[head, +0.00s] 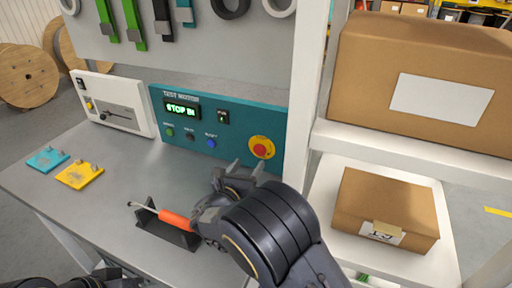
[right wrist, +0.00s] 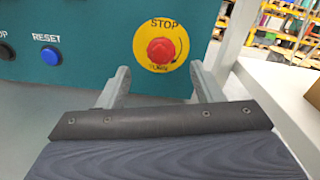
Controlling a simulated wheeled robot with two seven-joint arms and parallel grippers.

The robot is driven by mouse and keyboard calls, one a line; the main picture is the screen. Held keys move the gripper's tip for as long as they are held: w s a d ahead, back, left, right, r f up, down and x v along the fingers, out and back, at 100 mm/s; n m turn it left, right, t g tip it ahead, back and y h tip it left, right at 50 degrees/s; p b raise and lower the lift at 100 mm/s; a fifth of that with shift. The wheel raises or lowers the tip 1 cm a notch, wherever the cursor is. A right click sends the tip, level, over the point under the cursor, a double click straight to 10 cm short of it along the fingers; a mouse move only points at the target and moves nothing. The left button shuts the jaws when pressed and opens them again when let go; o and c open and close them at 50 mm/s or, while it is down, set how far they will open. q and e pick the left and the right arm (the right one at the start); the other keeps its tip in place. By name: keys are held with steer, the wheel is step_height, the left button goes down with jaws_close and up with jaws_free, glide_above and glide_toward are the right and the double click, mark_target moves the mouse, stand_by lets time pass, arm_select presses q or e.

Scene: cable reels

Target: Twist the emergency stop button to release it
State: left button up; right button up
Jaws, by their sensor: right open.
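The emergency stop button (head: 261,148) is a red knob on a round yellow plate, at the right end of the teal test panel (head: 233,134). In the right wrist view the red button (right wrist: 161,50) sits on its yellow plate marked STOP, a little above and between the fingertips. My right gripper (head: 247,170) is open, just below and in front of the button, apart from it. Its two fingers also show in the right wrist view (right wrist: 159,85), with nothing between them. A dark part of my left arm shows at the bottom left of the head view; its fingers cannot be made out.
An orange-handled tool (head: 174,219) rests on a black stand beside my right gripper. Blue (head: 47,159) and yellow (head: 80,175) plates lie at left on the grey bench. A white post (head: 303,95) and shelves with cardboard boxes (head: 388,210) stand close at right.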

mark_target(258, 151)
steer(key=p+x, duration=0.1)
steer(key=x, duration=0.5)
steer(key=shift+w+d, duration=0.15)
steer(key=shift+w, duration=0.1)
